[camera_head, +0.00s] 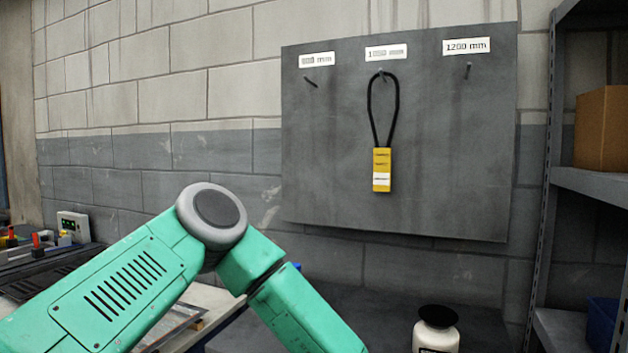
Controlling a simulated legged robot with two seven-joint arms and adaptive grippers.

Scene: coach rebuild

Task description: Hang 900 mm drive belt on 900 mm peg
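A grey peg board (333,150) on the wall carries three pegs under white labels. The left peg (310,82) is bare; its label (317,59) ends in "mm", but its number is blurred. The middle peg (381,73) holds a black belt loop (371,108) with a yellow tag (382,158) at its lower end; the label (385,52) above it starts with 1 and is otherwise unreadable. The right peg (467,71), under the 1200 mm label, is bare. I cannot read the belt's length. My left arm crosses the lower left, its gripper below the frame. My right gripper is not visible.
A dark surface (375,318) lies below the board, with a white, black-capped bottle (436,330) at its front. A metal shelf (590,184) with a cardboard box (603,128) stands at the right. A bench with small parts (38,250) is at the left.

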